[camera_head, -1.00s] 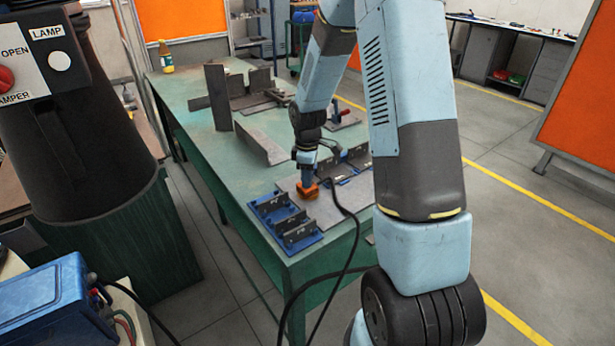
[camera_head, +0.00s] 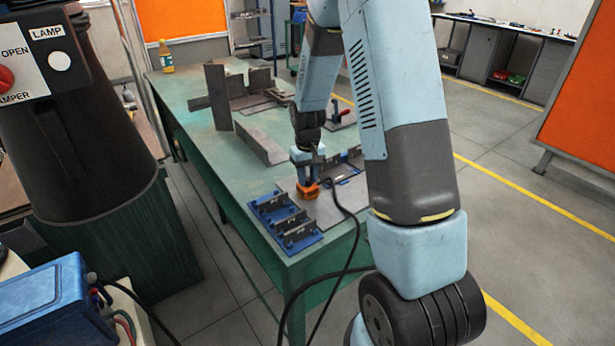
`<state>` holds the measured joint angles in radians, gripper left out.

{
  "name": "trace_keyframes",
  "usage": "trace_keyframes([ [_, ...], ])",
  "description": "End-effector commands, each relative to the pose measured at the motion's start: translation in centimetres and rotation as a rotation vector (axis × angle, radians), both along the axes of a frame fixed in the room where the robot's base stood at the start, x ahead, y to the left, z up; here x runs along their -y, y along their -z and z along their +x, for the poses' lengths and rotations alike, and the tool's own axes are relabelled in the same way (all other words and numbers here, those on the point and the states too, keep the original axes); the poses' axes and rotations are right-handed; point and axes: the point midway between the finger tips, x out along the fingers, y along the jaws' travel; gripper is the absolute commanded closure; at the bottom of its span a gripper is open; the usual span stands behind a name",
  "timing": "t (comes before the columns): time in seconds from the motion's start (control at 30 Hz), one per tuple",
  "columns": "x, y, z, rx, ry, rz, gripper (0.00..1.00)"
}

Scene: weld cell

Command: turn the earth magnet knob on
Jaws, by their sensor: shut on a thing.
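The orange earth magnet (camera_head: 308,191) sits on a grey plate near the front end of the green table, with a black cable beside it. My gripper (camera_head: 306,178) points down onto the top of the magnet and is shut on its knob. The knob is hidden between the jaws, so its setting cannot be seen. The jaws are small in this view.
A blue fixture (camera_head: 287,226) with dark brackets stands left of the magnet on the green table (camera_head: 200,128). Another fixture with brackets is behind it to the right. Upright steel plates (camera_head: 217,98) stand farther back. A black cable (camera_head: 352,232) hangs over the front edge.

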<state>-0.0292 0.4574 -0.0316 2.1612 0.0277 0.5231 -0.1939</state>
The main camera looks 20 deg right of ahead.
Motion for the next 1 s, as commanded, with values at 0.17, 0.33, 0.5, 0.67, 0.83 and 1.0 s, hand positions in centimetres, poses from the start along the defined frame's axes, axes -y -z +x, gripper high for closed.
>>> trace_keyframes([
  [0.17, -0.06, -0.02, 0.01, 0.000, 0.119, 0.000, 1.00],
  [0.33, -0.06, -0.01, 0.01, 0.000, 0.200, 0.000, 1.00],
  [0.5, -0.06, -0.01, 0.01, 0.000, 0.247, 0.000, 1.00],
  [0.67, -0.06, -0.01, 0.01, 0.000, 0.265, 0.001, 1.00],
  [0.83, -0.06, -0.01, 0.00, 0.000, 0.268, 0.001, 1.00],
  [1.0, -0.07, 0.00, 0.00, 0.000, 0.268, 0.001, 1.00],
])
